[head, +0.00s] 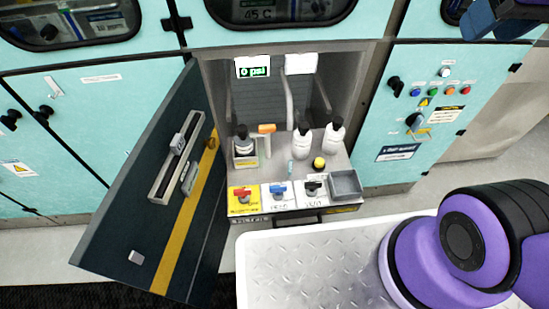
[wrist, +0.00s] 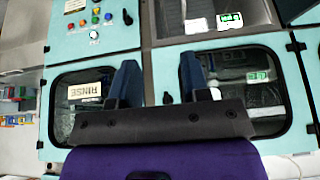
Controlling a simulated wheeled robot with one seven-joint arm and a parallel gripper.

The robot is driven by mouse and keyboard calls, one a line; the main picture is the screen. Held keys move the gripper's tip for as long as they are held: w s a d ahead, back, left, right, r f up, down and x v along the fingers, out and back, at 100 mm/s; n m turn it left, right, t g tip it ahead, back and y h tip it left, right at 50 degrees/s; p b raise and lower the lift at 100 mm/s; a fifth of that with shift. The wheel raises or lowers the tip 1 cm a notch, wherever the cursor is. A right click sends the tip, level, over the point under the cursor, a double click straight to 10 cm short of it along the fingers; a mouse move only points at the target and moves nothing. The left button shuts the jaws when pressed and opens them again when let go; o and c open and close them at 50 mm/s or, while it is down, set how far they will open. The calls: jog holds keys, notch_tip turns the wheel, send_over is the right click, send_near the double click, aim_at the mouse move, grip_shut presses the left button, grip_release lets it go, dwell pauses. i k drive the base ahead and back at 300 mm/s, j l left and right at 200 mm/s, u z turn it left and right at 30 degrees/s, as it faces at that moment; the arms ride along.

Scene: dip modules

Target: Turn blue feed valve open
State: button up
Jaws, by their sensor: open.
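The blue feed valve (head: 278,188) is a small blue handle on a white labelled plate. It sits in the front row of the open cabinet's shelf, between a red valve (head: 242,193) on a yellow plate and a black valve (head: 313,187) on a white plate. My gripper (wrist: 158,82) is open and empty in the wrist view, pointing toward the teal cabinet fronts. Part of its dark blue end shows at the top right of the head view, far from the valve. The blue valve cannot be made out in the wrist view.
A dark cabinet door (head: 150,205) stands open left of the shelf. White bottles (head: 302,142), a yellow-capped item (head: 319,163) and a grey tray (head: 345,184) sit around the valves. A green display (head: 252,67) reads 0 psi. A button panel (head: 430,100) is at the right.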

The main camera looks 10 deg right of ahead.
aim_at(278, 189)
jog(key=i+l+u, duration=0.2)
jog(key=l, duration=0.2)
jog(key=l+u, duration=0.25)
jog(key=l, duration=0.15)
jog(key=i+l+u, duration=0.2)
jog(key=l, duration=0.2)
jog(key=k, duration=0.05)
